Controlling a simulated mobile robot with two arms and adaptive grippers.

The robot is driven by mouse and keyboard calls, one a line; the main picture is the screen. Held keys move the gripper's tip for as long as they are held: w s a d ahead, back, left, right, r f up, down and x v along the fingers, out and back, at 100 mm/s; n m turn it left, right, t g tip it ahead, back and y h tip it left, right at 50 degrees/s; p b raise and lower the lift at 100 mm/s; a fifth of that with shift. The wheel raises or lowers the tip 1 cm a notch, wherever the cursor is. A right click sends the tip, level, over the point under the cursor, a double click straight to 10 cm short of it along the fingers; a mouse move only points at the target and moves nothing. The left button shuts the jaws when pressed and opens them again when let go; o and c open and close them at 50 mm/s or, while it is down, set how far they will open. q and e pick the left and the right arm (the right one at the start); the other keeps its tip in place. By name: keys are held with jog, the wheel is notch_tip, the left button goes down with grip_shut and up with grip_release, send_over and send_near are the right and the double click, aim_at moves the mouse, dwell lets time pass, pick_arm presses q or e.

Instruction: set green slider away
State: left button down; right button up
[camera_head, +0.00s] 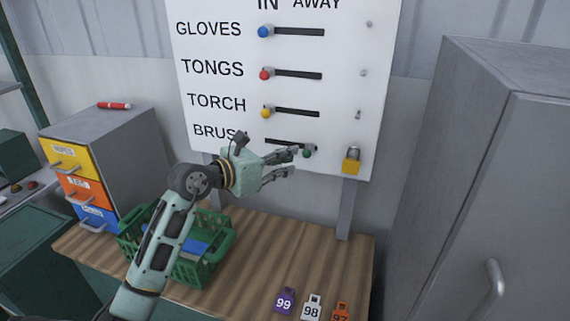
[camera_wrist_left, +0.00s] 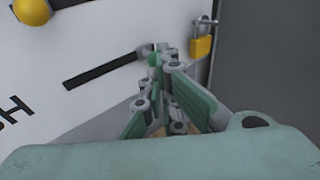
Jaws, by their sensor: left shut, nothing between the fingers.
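The white board (camera_head: 230,60) has a slot for each of several rows, under the headings IN and AWAY. The green slider (camera_head: 308,153) is at the right, AWAY end of the lowest slot, in the row whose label is partly hidden and reads "BRUS". My left gripper (camera_head: 293,163) is at the board just left of and below this slider, shut with nothing held. In the left wrist view the green slider (camera_wrist_left: 153,59) shows just beyond the fingers (camera_wrist_left: 168,90); whether they touch it I cannot tell. My right gripper is not in view.
Blue (camera_head: 264,31), red (camera_head: 265,74) and yellow (camera_head: 266,112) sliders sit at the left ends of their slots. A yellow padlock (camera_head: 351,161) hangs right of the green slider. A green basket (camera_head: 222,247) and numbered tags (camera_head: 311,307) are on the wooden bench (camera_head: 260,265). A grey cabinet (camera_head: 480,150) stands right.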

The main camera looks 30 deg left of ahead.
pick_arm(q)
jog(key=b+v, duration=0.4)
jog(key=v, duration=0.6)
jog(key=shift+s, duration=0.2)
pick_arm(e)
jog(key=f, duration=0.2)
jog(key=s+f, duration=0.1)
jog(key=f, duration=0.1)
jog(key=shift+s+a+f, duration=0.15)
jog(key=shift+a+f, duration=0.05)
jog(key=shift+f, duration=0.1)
pick_arm(q)
jog(key=shift+r, duration=0.1)
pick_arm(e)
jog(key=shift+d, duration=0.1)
